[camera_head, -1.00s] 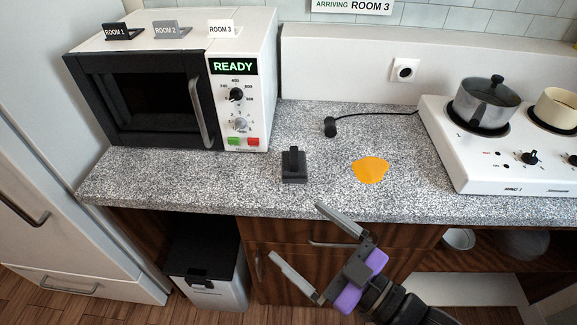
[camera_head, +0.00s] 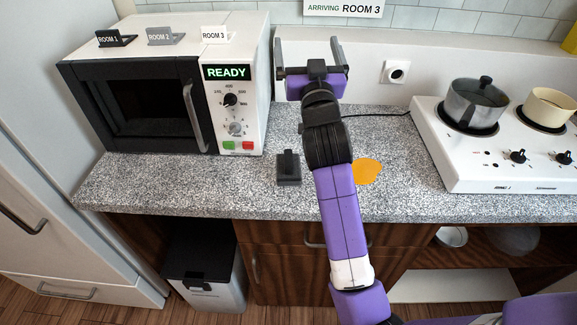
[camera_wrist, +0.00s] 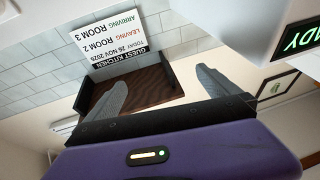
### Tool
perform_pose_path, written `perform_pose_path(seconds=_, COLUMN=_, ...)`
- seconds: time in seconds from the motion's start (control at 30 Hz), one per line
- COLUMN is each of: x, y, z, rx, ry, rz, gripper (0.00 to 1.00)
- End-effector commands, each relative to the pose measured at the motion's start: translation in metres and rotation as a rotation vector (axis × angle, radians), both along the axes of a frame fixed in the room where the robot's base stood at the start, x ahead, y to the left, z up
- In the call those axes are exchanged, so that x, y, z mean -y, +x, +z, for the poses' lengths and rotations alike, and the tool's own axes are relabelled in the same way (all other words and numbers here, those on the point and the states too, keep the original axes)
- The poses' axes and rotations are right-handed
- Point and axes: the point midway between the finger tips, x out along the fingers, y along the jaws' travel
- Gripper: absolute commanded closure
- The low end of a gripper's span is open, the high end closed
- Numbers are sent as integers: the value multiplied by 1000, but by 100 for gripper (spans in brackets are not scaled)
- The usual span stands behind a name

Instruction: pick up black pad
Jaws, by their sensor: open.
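A small black pad (camera_head: 289,170) with an upright grip on top sits on the speckled counter, right of the microwave's front corner. My gripper (camera_head: 309,45) is raised high above the counter near the back wall, with its fingers pointing up, apart and empty. It is well above and beyond the pad, and my forearm passes just right of the pad in the head view. In the wrist view my gripper (camera_wrist: 161,76) also shows open with nothing between the fingers. The pad is not seen in the wrist view.
A microwave (camera_head: 165,90) reading READY stands at left with room labels on top. An orange patch (camera_head: 367,171) lies right of the pad, partly behind my arm. A stove (camera_head: 505,165) with pots stands at right. A sign (camera_wrist: 125,40) hangs on the wall.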

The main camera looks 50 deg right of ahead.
Motion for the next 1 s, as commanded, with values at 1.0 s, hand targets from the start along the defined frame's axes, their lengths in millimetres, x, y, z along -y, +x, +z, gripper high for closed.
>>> perform_pose_path(seconds=1.0, x=-45, y=-4, z=-160, rx=50, ry=1883, rz=-876, gripper=0)
